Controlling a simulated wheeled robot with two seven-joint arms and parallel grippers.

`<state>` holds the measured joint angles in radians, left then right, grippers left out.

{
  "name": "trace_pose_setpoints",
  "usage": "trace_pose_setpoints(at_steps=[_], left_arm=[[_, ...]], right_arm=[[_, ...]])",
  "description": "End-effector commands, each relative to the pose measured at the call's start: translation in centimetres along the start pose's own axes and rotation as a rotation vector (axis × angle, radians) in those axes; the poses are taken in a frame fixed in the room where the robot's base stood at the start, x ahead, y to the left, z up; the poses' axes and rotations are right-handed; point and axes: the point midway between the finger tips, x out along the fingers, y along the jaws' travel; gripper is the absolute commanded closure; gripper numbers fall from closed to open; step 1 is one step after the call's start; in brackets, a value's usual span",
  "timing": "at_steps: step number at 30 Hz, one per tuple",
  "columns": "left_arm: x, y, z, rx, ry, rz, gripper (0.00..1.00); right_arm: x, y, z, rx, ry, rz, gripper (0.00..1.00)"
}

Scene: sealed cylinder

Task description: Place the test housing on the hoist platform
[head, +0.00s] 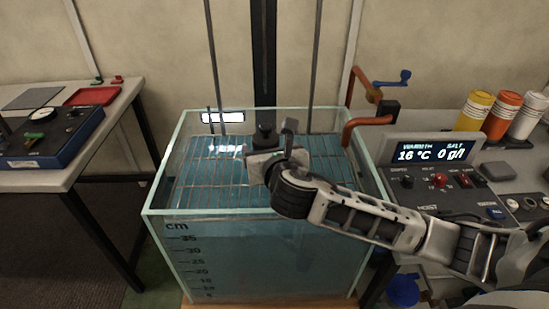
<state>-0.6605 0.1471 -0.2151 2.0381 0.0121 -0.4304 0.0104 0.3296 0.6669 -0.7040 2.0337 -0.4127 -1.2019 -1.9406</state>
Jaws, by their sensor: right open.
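A small dark cylinder with a narrower top, which looks like the test housing (265,135), stands upright over the wire grid in the glass tank. The wire grid, which looks like the hoist platform (205,172), lies level across the tank near the water surface. My right gripper (275,149) is over the grid, open, right at the near side of the dark cylinder. The gripper hides the cylinder's lower part, so I cannot tell whether it touches the grid or the fingers. My left gripper is out of view.
The glass tank (262,214) has a centimetre scale. Hoist rods (213,60) rise behind it. An orange pipe with a blue handle (391,79) stands at its back right. The control panel (440,180) and several bottles (505,115) are right. A side table (45,178) stands left.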

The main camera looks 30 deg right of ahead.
Motion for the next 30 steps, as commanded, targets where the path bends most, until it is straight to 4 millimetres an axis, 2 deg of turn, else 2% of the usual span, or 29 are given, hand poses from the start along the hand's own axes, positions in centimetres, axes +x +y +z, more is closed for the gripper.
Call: trace_pose_setpoints(at_steps=[9, 15, 21, 30], left_arm=[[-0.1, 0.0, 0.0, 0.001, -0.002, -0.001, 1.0], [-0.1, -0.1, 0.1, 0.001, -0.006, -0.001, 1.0], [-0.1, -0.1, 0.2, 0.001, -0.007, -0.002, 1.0], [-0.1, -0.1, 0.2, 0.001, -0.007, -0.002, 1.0]], right_arm=[[-6.8, 0.1, 0.0, 0.0, 0.001, 0.004, 0.23], [-9.9, 0.0, 0.0, 0.0, 0.0, 0.002, 0.23], [-11.0, 0.0, 0.0, 0.0, 0.001, 0.0, 0.23], [-11.0, 0.0, 0.0, 0.0, 0.0, 0.0, 0.23]])
